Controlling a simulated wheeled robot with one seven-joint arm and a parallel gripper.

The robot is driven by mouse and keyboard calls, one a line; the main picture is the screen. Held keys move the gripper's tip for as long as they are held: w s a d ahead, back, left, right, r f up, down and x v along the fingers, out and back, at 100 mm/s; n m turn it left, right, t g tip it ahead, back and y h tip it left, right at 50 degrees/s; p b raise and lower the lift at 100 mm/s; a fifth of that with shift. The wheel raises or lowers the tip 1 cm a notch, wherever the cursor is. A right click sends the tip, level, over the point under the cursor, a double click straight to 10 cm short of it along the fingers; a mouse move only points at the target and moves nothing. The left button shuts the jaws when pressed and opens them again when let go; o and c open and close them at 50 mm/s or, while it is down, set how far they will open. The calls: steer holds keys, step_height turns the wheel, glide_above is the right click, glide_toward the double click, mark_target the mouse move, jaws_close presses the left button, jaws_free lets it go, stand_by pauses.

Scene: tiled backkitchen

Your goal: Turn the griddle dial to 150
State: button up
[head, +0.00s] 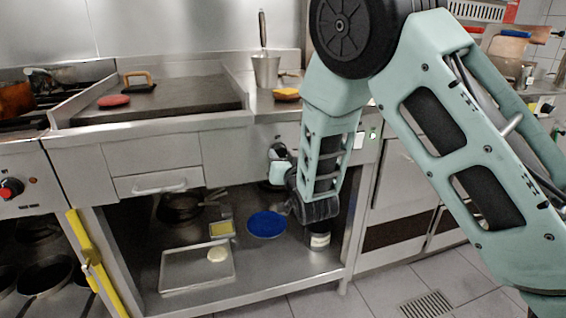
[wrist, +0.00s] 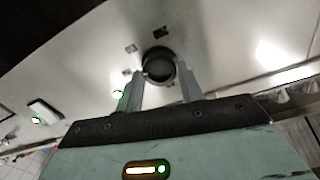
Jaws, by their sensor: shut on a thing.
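The griddle (head: 185,100) is a dark flat plate set in the steel counter. Its dial (wrist: 158,62) is a round black knob on the steel front panel, seen between my gripper's fingers in the wrist view. My gripper (wrist: 161,76) is shut on the dial, one finger at each side. In the head view my gripper (head: 277,153) is up against the panel right of the drawer. The dial is mostly hidden there by my gripper, and its markings and pointer cannot be read.
Green lights (wrist: 119,94) show on the panel near the dial. The shelf below holds a tray (head: 180,272) and a blue plate (head: 267,224).

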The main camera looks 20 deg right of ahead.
steer(key=m+b, duration=0.3)
steer(key=shift+d+f+m, duration=0.1)
steer(key=shift+f+m, duration=0.15)
steer(key=shift+m, duration=0.05)
steer(key=shift+r+m+b, duration=0.1)
steer(key=shift+m+b, duration=1.5)
steer(key=shift+m, duration=0.2)
steer(key=o, duration=1)
steer(key=shift+r, duration=0.1)
steer(key=shift+s+b, duration=7)
steer(key=shift+s, duration=1.7)
